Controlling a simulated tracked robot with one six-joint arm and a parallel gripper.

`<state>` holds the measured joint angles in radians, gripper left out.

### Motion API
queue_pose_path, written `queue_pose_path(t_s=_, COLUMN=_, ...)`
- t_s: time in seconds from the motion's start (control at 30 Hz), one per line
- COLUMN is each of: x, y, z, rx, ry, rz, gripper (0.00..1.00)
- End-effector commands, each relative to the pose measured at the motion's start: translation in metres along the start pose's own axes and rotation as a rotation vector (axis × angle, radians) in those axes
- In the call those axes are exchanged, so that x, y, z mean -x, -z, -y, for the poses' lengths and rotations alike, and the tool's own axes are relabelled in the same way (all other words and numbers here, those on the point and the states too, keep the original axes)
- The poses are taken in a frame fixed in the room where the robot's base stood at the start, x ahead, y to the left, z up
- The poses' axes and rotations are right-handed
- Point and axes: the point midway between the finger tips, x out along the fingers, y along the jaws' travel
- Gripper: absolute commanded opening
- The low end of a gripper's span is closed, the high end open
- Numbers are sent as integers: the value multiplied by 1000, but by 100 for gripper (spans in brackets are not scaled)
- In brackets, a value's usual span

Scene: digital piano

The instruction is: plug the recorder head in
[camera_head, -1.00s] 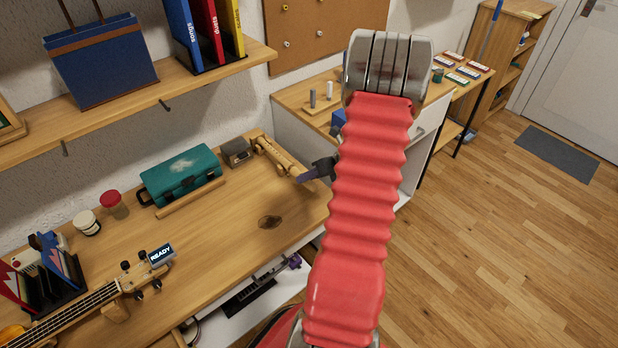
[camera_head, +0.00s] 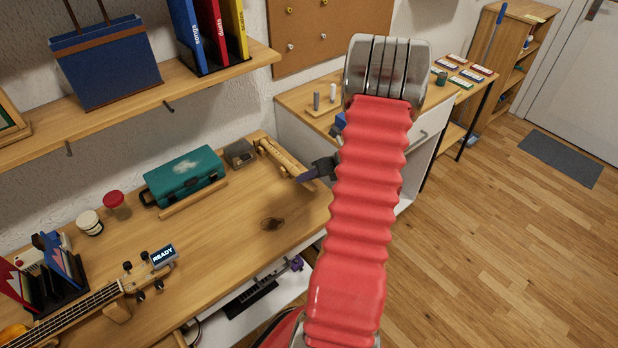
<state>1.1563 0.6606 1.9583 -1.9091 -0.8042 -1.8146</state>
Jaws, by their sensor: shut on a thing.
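My gripper (camera_head: 312,173) shows only in part behind my red arm sleeve, at the right end of the wooden desk (camera_head: 205,265). I cannot tell whether the two touch. The far side of my gripper is hidden.
A teal case (camera_head: 184,175) and a small grey box (camera_head: 239,153) stand left of the wooden piece. The desk's middle is clear. A shelf (camera_head: 140,100) overhangs the back.

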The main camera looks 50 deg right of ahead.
Motion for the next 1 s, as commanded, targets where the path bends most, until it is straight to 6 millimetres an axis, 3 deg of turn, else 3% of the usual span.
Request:
queue_pose_path(t_s=0.07, x=0, y=0, z=0, rx=0, ry=0, rz=0, gripper=0)
queue_pose_path(t_s=0.1, x=0, y=0, z=0, rx=0, ry=0, rz=0, gripper=23)
queue_pose_path(t_s=0.4, x=0, y=0, z=0, rx=0, ry=0, rz=0, gripper=44)
queue_pose_path(t_s=0.67, x=1, y=0, z=0, rx=0, ry=0, rz=0, gripper=44)
queue_pose_path(t_s=1.0, x=16, y=0, z=0, rx=0, ry=0, rz=1, gripper=44)
